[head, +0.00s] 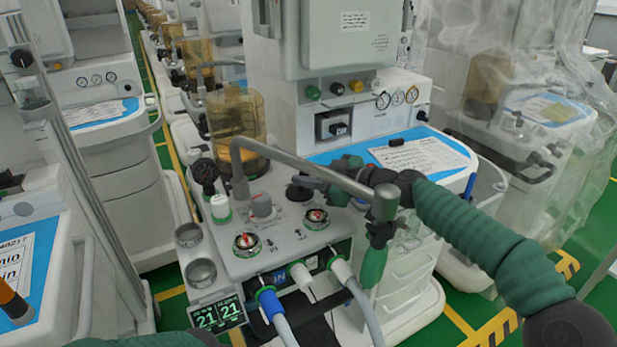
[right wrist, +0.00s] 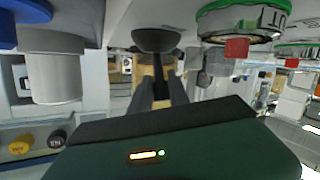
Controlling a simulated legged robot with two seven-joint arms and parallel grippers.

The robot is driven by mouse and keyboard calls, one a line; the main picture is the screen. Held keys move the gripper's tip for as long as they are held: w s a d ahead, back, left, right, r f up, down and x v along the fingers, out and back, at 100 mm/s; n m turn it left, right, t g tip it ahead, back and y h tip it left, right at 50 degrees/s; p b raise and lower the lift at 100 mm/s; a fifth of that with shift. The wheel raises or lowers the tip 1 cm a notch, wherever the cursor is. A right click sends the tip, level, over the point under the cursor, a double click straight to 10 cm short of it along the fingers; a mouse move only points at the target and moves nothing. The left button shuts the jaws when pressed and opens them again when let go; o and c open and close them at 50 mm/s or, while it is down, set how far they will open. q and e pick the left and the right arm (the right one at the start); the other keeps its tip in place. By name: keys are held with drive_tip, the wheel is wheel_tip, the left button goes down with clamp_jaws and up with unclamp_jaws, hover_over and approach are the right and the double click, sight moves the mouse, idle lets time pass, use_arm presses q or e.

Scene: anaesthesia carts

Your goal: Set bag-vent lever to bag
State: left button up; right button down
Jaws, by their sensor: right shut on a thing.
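The bag-vent lever, a small black-capped lever (head: 298,193), stands on the grey absorber top of the middle cart. My right gripper (head: 308,183) reaches it from the right and is shut on it. The lever's exact angle and any bag or vent marks are hidden by the gripper. My left gripper is out of view; only a bit of my green left arm shows at the bottom edge.
A grey bent pipe (head: 310,172) crosses above the absorber, close to my right gripper. Two red-marked valves (head: 247,242) (head: 316,217) sit nearby. A tinted bellows dome (head: 238,130) stands behind. Hoses (head: 272,305) hang in front.

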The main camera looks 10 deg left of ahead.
drive_tip(key=shift+s+a+r, duration=0.15)
drive_tip(key=shift+s+a, duration=0.05)
drive_tip(key=shift+a, duration=0.1)
idle(0.6)
drive_tip(key=c, duration=1.3)
unclamp_jaws()
drive_tip(key=shift+a, duration=0.2)
drive_tip(key=shift+o, duration=0.2)
drive_tip(key=shift+w+d, duration=0.1)
drive_tip(key=shift+d, duration=0.05)
drive_tip(key=shift+d, duration=0.3)
drive_tip(key=v, duration=0.7)
drive_tip(key=shift+a, duration=0.1)
